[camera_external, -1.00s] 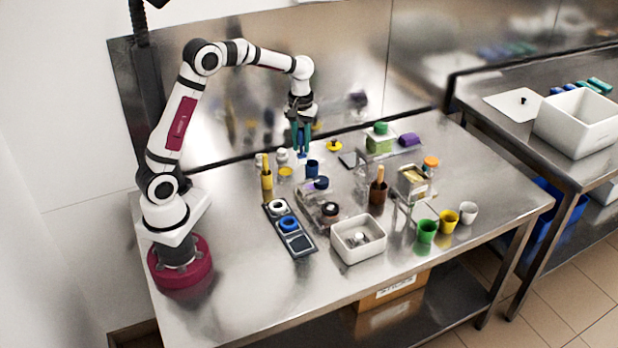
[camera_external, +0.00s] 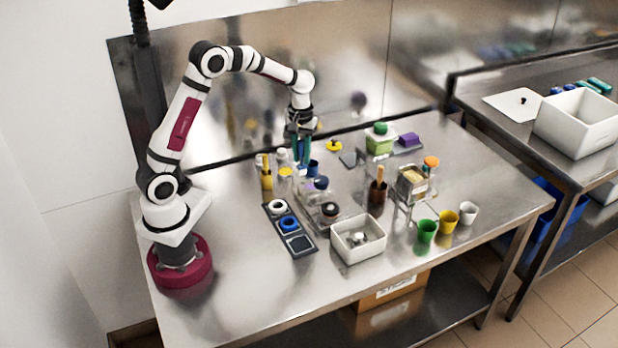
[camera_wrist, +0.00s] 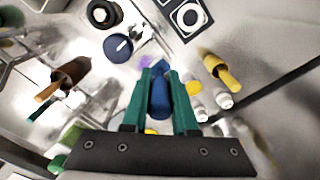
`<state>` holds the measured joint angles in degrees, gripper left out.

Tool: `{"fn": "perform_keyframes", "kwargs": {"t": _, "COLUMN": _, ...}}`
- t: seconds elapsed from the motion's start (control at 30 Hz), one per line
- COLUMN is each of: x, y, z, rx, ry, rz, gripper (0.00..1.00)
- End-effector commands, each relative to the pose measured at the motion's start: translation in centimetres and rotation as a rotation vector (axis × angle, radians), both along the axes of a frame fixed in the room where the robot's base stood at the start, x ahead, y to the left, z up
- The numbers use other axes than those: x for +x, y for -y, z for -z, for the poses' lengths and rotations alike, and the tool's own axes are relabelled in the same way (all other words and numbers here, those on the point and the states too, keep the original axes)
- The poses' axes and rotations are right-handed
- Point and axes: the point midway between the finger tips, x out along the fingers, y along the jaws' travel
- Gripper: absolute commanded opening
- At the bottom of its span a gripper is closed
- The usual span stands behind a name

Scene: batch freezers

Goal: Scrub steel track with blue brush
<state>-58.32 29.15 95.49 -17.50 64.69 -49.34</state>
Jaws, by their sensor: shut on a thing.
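My gripper (camera_external: 303,163) is over the back left of the steel table, its green fingers pointing down. In the wrist view my gripper (camera_wrist: 161,75) is shut on a slim blue handle (camera_wrist: 160,98), which looks like the blue brush. The blue handle (camera_external: 303,150) also shows between the fingers in the external view. Its bristle end is hidden or too small to tell. A clear-and-steel long piece (camera_external: 306,209) with round dark knobs lies on the table to the front; I cannot tell whether it is the steel track.
A dark panel (camera_external: 301,245), a white bin (camera_external: 341,246) and a brown pot (camera_external: 377,198) stand forward. The table's front left is clear.

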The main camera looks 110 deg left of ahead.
Motion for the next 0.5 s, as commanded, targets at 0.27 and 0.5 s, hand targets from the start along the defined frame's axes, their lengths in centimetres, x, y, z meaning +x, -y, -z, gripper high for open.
{"fn": "perform_keyframes", "kwargs": {"t": 0.27, "x": 0.0, "y": 0.0, "z": 2.5, "rx": -0.001, "ry": -0.001, "rz": 0.001, "gripper": 0.00}}
{"fn": "perform_keyframes", "kwargs": {"t": 0.5, "x": 0.0, "y": 0.0, "z": 4.7, "rx": -0.001, "ry": -0.001, "rz": 0.001, "gripper": 0.00}}
